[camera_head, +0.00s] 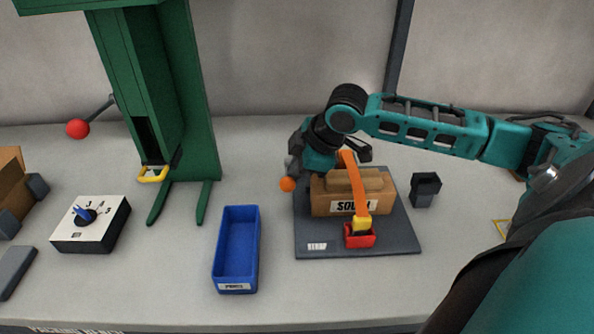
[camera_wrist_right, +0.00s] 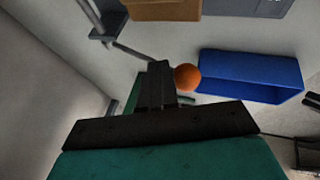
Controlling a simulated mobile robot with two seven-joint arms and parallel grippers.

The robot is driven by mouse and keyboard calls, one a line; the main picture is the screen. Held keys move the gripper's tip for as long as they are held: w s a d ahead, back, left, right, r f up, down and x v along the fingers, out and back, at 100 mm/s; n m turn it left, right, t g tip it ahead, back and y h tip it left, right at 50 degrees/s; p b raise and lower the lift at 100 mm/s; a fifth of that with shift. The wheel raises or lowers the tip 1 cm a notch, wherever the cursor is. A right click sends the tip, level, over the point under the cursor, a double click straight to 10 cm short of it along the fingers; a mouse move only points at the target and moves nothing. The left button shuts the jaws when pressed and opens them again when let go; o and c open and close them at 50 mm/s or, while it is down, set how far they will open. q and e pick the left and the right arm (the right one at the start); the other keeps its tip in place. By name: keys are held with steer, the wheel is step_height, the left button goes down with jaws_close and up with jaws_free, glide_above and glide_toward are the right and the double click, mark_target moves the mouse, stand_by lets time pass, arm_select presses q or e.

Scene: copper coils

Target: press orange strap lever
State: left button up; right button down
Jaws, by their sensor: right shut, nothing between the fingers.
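The lever's orange ball knob (camera_head: 288,184) is at the left edge of a dark grey base plate (camera_head: 310,243). A brown box (camera_head: 331,201) with a label sits on this plate. An orange strap (camera_head: 354,184) runs over it to a red and yellow buckle (camera_head: 360,236). My right gripper (camera_head: 293,165) is shut and empty, just above and behind the knob. In the right wrist view, the knob (camera_wrist_right: 187,78) shows beside the shut fingers (camera_wrist_right: 155,85), which hide part of the lever rod (camera_wrist_right: 130,52). Contact cannot be told. My left gripper is out of view.
A blue bin (camera_head: 238,252) stands left of the plate. A green press (camera_head: 194,110) with a red-knobbed lever (camera_head: 78,128) stands behind it. A dial box (camera_head: 91,224) is at the left. A small dark block (camera_head: 425,190) is right of the plate.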

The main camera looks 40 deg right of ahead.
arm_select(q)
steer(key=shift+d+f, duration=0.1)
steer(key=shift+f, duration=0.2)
arm_select(e)
steer(key=s+d+r, duration=0.2)
steer(key=d+r, duration=0.1)
steer(key=r, duration=0.6)
steer(key=shift+s+r, duration=0.2)
steer(key=shift+s, duration=0.1)
stand_by(0.4)
